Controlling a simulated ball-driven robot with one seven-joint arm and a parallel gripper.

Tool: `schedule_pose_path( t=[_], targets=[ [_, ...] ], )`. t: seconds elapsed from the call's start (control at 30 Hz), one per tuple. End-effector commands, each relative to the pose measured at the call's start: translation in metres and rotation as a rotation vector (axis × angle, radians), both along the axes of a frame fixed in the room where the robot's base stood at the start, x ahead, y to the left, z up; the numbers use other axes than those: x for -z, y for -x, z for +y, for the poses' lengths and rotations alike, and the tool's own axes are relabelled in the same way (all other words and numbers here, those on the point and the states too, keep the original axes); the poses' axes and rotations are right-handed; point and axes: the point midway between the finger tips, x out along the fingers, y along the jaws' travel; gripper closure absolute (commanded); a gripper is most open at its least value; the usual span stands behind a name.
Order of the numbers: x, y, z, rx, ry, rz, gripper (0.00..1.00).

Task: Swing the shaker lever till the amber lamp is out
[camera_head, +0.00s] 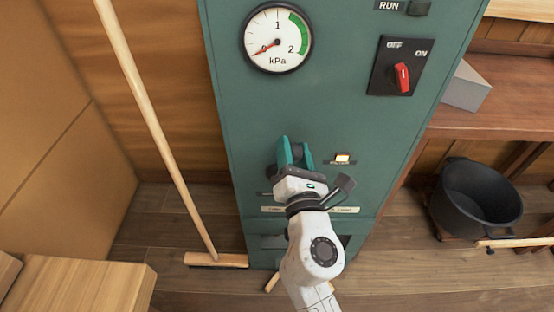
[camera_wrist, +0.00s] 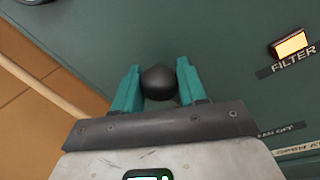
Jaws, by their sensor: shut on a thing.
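The green machine cabinet (camera_head: 240,110) stands in front of me. Its amber lamp (camera_head: 342,158) is lit, and in the wrist view the lit lamp (camera_wrist: 291,44) sits above a FILTER label. My gripper (camera_head: 295,152) is at the cabinet front, left of the lamp. In the wrist view my gripper (camera_wrist: 158,84) has its teal fingers on either side of a round black knob, the lever's end (camera_wrist: 159,82), and is shut on it. The rest of the lever is hidden behind the knob and my gripper.
A gauge (camera_head: 278,38) reads near 0 kPa. A red switch (camera_head: 402,77) sits between OFF and ON marks, under a dark RUN lamp (camera_head: 420,8). A broom (camera_head: 150,115) leans at left. A black bucket (camera_head: 475,195) stands at right.

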Motion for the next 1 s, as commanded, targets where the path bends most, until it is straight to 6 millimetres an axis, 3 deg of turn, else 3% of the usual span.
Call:
schedule_pose_path(
  t=[0.4,1.0],
  targets=[
    [0.014,0.001,-0.029,0.001,-0.233,-0.007,1.00],
    [0.016,0.001,-0.035,0.003,-0.285,-0.006,1.00]
  ],
)
